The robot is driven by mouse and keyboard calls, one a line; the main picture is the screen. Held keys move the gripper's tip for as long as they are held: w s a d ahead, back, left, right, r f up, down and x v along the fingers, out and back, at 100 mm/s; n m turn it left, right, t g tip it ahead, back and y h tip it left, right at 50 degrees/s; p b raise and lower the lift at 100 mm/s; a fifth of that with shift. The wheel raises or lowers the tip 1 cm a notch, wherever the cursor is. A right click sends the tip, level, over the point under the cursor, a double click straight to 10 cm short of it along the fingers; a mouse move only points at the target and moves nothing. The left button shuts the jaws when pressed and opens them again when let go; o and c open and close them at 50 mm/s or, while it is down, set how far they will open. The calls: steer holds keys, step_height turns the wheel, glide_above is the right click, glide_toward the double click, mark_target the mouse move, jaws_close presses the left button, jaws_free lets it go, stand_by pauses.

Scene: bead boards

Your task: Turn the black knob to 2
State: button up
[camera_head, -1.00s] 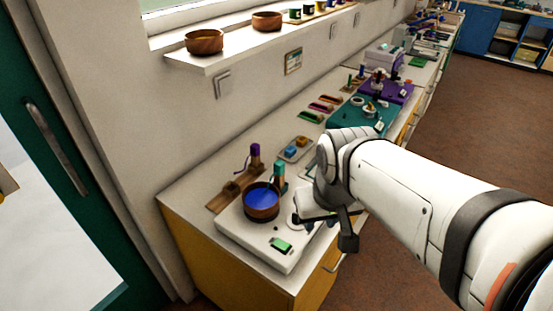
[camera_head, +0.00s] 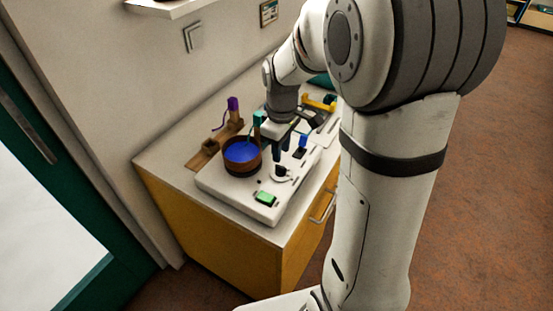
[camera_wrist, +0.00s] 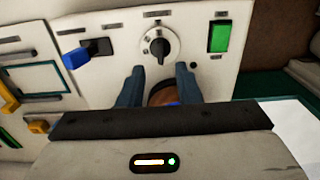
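The black knob (camera_wrist: 159,47) is on the white board (camera_wrist: 122,48) in the wrist view, with small marks around it. I cannot read the marks or tell which one it points to. In the head view the knob (camera_head: 281,172) sits on the board (camera_head: 232,192), just below my gripper (camera_head: 279,146). In the wrist view my gripper (camera_wrist: 160,78) is open, its two blue-grey fingers apart with nothing between them. The fingertips are close to the knob but do not enclose it.
A green block (camera_wrist: 219,36) is right of the knob and a blue-topped black switch (camera_wrist: 88,50) left, both on the board. A wooden bowl with blue contents (camera_head: 242,156) stands on the board. Yellow and green handles (camera_wrist: 40,127) lie farther left.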

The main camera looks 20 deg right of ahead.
mark_target(280, 166)
step_height(280, 166, down, 6)
steer(key=shift+r, duration=0.15)
steer(key=shift+c, duration=0.4)
jaws_close()
